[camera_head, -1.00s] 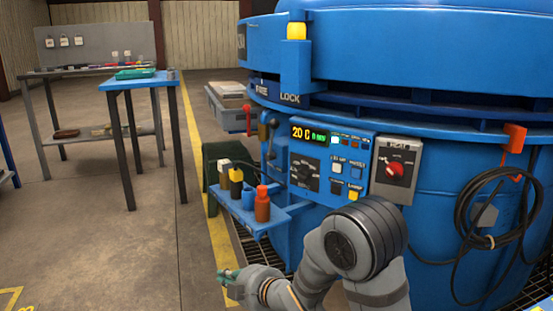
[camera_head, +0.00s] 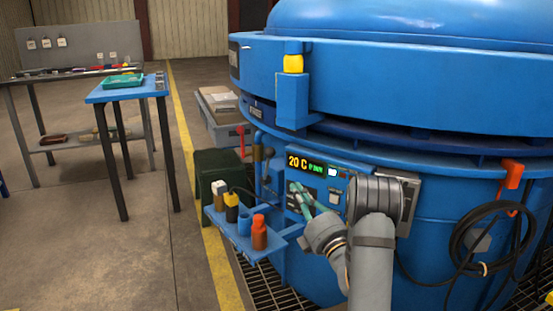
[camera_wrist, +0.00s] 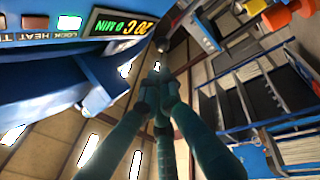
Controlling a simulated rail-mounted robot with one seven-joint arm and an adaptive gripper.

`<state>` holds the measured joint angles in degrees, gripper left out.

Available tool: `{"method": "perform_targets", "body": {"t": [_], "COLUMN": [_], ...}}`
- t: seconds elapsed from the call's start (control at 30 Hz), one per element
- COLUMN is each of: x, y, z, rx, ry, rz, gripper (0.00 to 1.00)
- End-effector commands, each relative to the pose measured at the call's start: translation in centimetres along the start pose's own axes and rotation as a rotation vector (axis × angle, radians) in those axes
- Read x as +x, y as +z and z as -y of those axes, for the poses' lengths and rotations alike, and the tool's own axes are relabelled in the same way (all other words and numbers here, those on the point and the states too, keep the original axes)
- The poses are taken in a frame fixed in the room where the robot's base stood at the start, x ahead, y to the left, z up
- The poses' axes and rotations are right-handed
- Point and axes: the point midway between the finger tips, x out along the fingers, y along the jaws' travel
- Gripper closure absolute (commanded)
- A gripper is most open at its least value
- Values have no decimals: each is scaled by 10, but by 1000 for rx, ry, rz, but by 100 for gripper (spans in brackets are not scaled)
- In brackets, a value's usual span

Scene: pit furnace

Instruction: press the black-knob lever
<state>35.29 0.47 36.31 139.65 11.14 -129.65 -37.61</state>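In the head view, a small dark-knobbed lever (camera_head: 257,153) stands at the left edge of the blue furnace's control panel (camera_head: 325,168). In the wrist view, a dark knob on a short stem (camera_wrist: 162,44) shows just beyond my fingertips; I cannot tell for sure that it is the same lever. My gripper (camera_head: 297,188) is in front of the panel's left part, to the right of and below the lever, apparently apart from it. Its green fingers in the wrist view (camera_wrist: 158,78) come together at the tips with nothing visible held. My wrist and forearm hide the panel's right part.
A blue shelf (camera_head: 283,232) with an orange bottle (camera_head: 259,235) and other small containers sticks out below the lever. A red-handled lever (camera_head: 240,133) is farther left, near a grey bin (camera_head: 222,130). A coiled black cable (camera_head: 487,240) hangs at right.

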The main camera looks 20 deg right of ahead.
Motion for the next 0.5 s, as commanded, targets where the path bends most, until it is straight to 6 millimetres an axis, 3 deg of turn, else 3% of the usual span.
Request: {"method": "perform_targets", "body": {"t": [0.27,0.5], "x": [15,61], "y": [0,-1], "z": [-2,-2], "rx": [0,1], "ry": [1,3], "rz": [-2,-3], "gripper": [100,100]}}
